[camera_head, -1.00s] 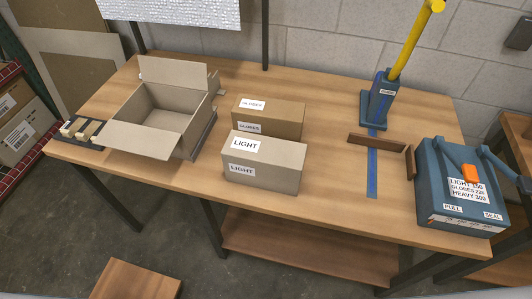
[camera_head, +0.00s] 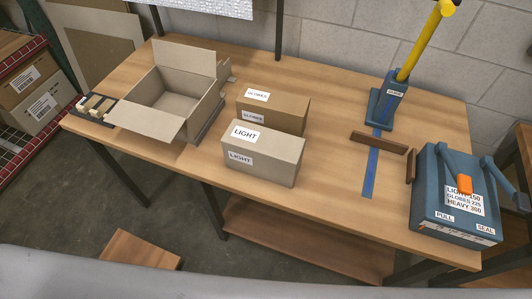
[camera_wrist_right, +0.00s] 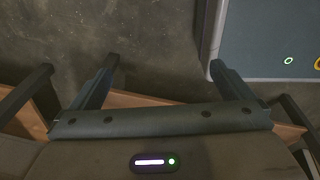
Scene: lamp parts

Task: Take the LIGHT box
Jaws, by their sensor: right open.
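The LIGHT box (camera_head: 262,155) is a closed beige carton with white LIGHT labels on its top and front. It stands near the front edge of the table, in front of the brown GLOBES box (camera_head: 273,112). No gripper shows in the head view. In the right wrist view my right gripper (camera_wrist_right: 165,66) is open, its two fingers wide apart with nothing between them. It points at the dark floor, and the LIGHT box does not show there. My left gripper is in neither view.
An open empty carton (camera_head: 178,101) stands left on the wooden table (camera_head: 330,200). A blue stand with a yellow lever (camera_head: 425,40), wooden strips (camera_head: 379,143) and a blue sealing device (camera_head: 450,200) are at right. A low wooden surface (camera_head: 133,252) is below, front left.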

